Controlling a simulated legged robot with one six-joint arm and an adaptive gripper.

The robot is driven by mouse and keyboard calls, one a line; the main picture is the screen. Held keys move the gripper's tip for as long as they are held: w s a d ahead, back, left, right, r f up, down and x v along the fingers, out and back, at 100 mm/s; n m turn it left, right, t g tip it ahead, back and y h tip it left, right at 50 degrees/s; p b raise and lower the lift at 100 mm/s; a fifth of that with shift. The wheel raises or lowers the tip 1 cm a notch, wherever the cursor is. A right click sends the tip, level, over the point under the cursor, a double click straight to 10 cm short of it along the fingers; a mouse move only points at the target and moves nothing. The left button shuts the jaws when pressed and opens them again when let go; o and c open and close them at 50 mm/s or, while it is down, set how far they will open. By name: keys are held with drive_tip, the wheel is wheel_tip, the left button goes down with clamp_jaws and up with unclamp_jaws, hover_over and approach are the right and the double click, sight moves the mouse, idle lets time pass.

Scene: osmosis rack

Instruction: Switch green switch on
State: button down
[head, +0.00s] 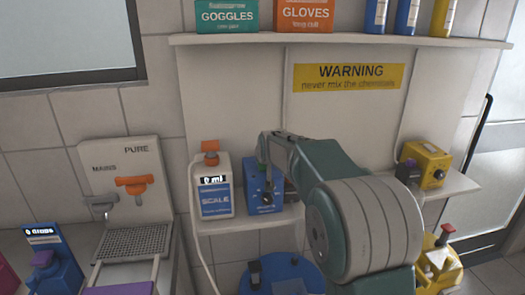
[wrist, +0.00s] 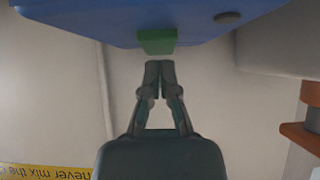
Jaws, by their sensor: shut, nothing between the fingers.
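The green switch (wrist: 157,41) sticks out of the blue box (wrist: 120,12) at the top of the wrist view, which is upside down. My gripper (wrist: 160,66) is shut and empty, its fingertips side by side just short of the switch in the picture. A thin strip of wall shows between them; I cannot tell the exact distance in depth. In the head view the blue box (head: 258,195) stands on the lower shelf, partly behind my arm. The switch cannot be made out there.
The white scale bottle (head: 215,190) with an orange top stands close left of the blue box. A yellow box (head: 425,163) stands further right on the shelf (head: 460,185). The upper shelf (head: 340,41) and a yellow warning sign (head: 347,78) are above. A blue round container (head: 280,275) is below.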

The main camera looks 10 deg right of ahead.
drive_tip(key=shift+f, duration=0.15)
drive_tip(key=shift+w+f, duration=0.2)
drive_tip(key=shift+f, duration=0.2)
drive_tip(key=shift+s, duration=0.15)
drive_tip(key=shift+s+f, duration=0.15)
drive_tip(key=shift+s, duration=0.7)
drive_tip(key=v, duration=1.2)
drive_tip(key=shift+r, duration=0.25)
